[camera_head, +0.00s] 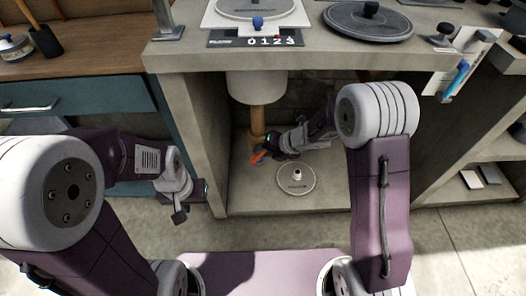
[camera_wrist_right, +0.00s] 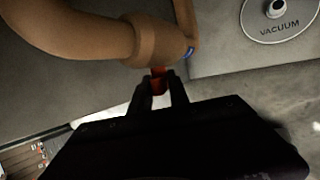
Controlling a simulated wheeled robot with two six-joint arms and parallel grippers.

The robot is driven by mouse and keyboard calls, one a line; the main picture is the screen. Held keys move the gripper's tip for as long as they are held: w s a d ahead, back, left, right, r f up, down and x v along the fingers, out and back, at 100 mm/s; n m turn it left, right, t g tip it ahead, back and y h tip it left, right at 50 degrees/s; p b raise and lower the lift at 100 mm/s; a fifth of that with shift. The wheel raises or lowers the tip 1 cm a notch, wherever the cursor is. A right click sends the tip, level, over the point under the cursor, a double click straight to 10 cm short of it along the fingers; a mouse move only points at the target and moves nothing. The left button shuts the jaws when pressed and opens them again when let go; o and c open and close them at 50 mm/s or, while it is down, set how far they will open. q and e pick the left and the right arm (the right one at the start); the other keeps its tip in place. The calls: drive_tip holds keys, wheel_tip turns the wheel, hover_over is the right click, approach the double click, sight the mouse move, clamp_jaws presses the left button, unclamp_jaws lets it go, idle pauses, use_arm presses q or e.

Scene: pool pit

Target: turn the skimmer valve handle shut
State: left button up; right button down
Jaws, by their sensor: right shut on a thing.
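The red valve handle (camera_head: 258,157) is on the copper-brown pipe (camera_head: 257,122) inside the open bay under the counter. In the right wrist view the red handle (camera_wrist_right: 158,73) shows between the fingers of my right gripper (camera_wrist_right: 160,88), just below a pipe elbow (camera_wrist_right: 158,42). My right gripper (camera_head: 270,153) is shut on the handle; its fingers hide part of it. My left gripper (camera_head: 179,214) hangs in front of the teal cabinet, away from the valve; its jaw opening is too small to tell.
A round plate marked VACUUM (camera_wrist_right: 280,18) lies on the bay floor, right of the valve; it also shows in the head view (camera_head: 296,187). The bay's left wall (camera_head: 197,125) stands between the valve and the teal cabinet (camera_head: 80,100). A pale cylinder (camera_head: 256,86) hangs above the pipe.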

drive_tip(key=c, duration=1.2)
unclamp_jaws()
drive_tip(key=shift+c, duration=0.2)
drive_tip(key=p+v, duration=0.5)
drive_tip(key=v, duration=0.4)
drive_tip(key=shift+c, duration=0.4)
